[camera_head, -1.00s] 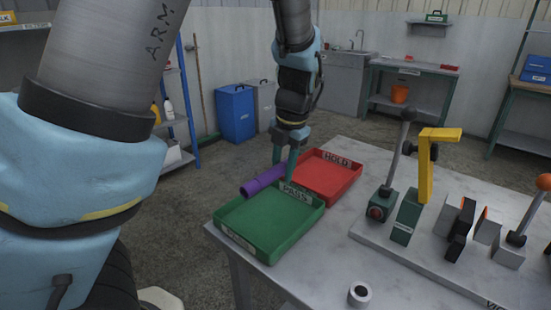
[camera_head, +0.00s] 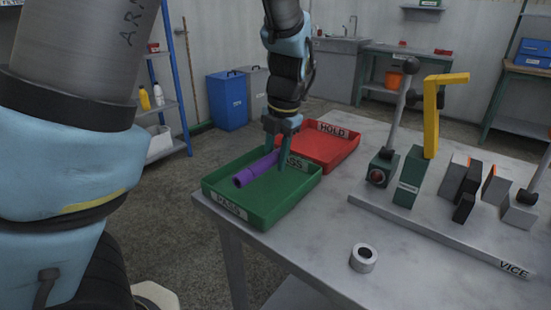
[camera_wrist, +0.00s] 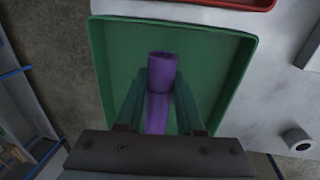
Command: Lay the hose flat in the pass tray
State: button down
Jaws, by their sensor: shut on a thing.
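The purple hose (camera_head: 255,170) is a short tube held in my gripper (camera_head: 275,158). The hose slants in the head view, its near open end toward the lower left, over the green pass tray (camera_head: 262,216). In the wrist view the hose (camera_wrist: 162,72) lies between the two green fingers (camera_wrist: 160,98) with the tray's floor (camera_wrist: 118,62) beneath it. I cannot tell whether the hose touches the tray floor. The fingers hide part of the hose and part of the PASS label at the back.
A red HOLD tray (camera_head: 335,152) stands right behind the pass tray. A vice with a yellow handle (camera_head: 432,110) and a lever stands at the right.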

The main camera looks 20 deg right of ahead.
jog(key=shift+f, duration=0.3)
jog(key=shift+c, duration=2.3)
grip_release()
notch_tip(320, 180, up, 11)
jog(key=s, duration=0.1)
jog(key=shift+s+d, duration=0.25)
jog(key=shift+d, duration=0.15)
jog(key=shift+f, duration=0.15)
